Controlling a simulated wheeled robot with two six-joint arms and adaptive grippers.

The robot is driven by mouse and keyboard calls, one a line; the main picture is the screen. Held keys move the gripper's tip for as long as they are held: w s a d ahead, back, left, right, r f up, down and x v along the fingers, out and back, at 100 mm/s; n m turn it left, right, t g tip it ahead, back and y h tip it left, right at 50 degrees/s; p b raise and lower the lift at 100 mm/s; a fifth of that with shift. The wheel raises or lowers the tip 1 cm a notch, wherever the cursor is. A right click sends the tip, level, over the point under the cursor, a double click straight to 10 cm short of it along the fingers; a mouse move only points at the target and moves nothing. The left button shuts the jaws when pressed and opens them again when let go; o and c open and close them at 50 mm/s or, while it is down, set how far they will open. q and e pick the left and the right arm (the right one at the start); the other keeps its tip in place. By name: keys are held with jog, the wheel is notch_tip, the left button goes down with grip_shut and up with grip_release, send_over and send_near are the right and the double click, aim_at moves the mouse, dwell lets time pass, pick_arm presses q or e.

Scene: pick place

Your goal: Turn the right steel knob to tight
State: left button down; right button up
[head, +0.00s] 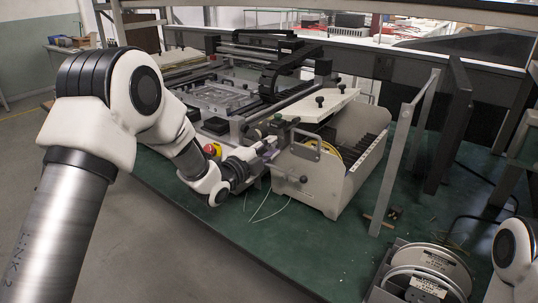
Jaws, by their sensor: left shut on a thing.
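My left arm reaches in from the left, and its gripper (268,147) is at the front of the machine, just left of the pale metal box. The gripper is shut on a small part there, which looks to be the right steel knob (274,141). The fingers hide most of it, and how far it is turned cannot be told. My right gripper is not in view; only part of my right arm shows at the lower right.
The machine (220,97) with black rails stands on a green bench (250,240). The pale metal box (327,180) is close to the gripper's right. A red and yellow button (213,150) is left of the gripper. Reels (425,275) lie at the lower right. The front bench is mostly clear.

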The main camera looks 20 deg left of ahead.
pick_arm(q)
jog(key=shift+f+m+b, duration=0.1)
jog(key=shift+m+b, duration=0.9)
jog(key=shift+m, duration=0.3)
jog(key=c, duration=1)
grip_release()
jog(key=shift+o, duration=0.2)
jog(key=v, duration=1.2)
